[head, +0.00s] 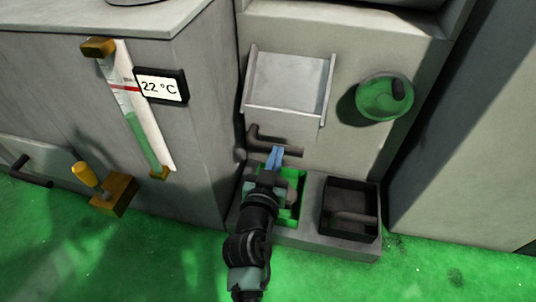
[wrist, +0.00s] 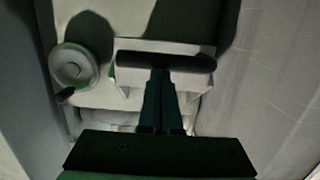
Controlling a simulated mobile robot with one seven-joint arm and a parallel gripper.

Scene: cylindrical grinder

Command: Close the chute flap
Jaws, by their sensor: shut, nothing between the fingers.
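A pale grey chute panel with raised side edges (head: 288,82) slopes out from the machine front in the head view; I take it to be the chute flap. A dark bar handle (head: 275,141) with a bent end is just below it. In the wrist view the bar (wrist: 166,61) crosses in front of a pale panel (wrist: 128,45). My gripper (head: 276,153) is shut and empty, its blue fingers pointing at the bar from below. In the wrist view the fingertips (wrist: 164,74) overlap the bar's edge; I cannot tell whether they touch it.
A green handwheel (head: 383,98) is right of the chute, also at left in the wrist view (wrist: 72,66). A dark open bin (head: 350,208) stands right of my arm, and a green-bottomed recess (head: 293,207) lies beneath it. A grey cabinet (head: 205,125) is close on the left.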

